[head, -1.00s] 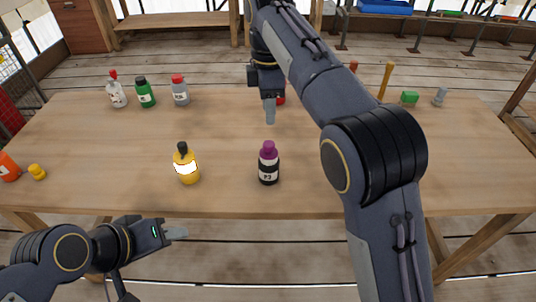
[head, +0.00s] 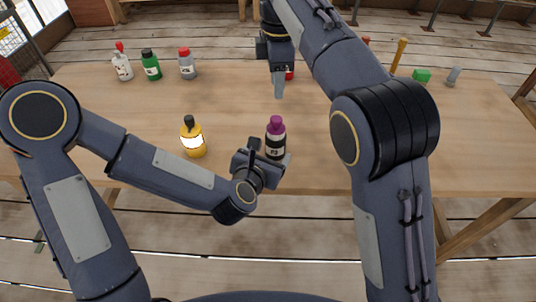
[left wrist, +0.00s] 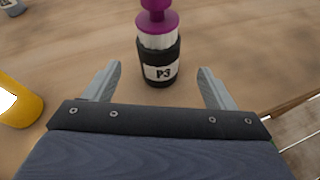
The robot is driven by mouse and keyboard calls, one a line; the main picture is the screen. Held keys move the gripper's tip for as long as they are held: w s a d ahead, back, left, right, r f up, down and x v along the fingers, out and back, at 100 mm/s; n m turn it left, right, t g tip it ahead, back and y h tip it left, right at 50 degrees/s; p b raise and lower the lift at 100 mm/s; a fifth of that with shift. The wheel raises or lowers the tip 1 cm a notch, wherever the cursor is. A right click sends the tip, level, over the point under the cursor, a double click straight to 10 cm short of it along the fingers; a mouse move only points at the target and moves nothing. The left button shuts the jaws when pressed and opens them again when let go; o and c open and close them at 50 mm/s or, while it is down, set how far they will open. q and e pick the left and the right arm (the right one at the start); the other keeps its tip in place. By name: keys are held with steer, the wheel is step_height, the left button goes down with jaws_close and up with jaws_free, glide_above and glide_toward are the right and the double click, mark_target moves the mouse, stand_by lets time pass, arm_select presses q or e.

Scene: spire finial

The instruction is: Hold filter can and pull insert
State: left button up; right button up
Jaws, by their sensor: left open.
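The filter can (head: 275,146) is black and white with a P3 label and stands upright near the table's front edge. Its purple insert (head: 277,124) sits in the top. My left gripper (left wrist: 160,72) is open, with one finger on each side of the can's dark lower body in the left wrist view. The can (left wrist: 160,72) stands between or just beyond the fingertips, with gaps visible on both sides. My right gripper (head: 279,86) hangs pointing down above the table behind the can, apart from it. Its jaw opening cannot be made out.
A yellow bottle (head: 193,141) with a dark top stands left of the can. White, green (head: 151,65) and grey bottles stand at the back left. A red object (head: 290,74) is partly hidden behind my right gripper.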

mark_target(275, 143)
arm_select(q)
steer(key=shift+d+f+n+y, duration=0.15)
steer(key=shift+f+n+y, duration=0.2)
steer(key=shift+n, duration=0.55)
steer(key=shift+w+f, duration=0.2)
steer(key=shift+w, duration=0.15)
steer(key=x, duration=0.7)
steer(key=shift+r, duration=0.1)
steer(key=c, duration=1.1)
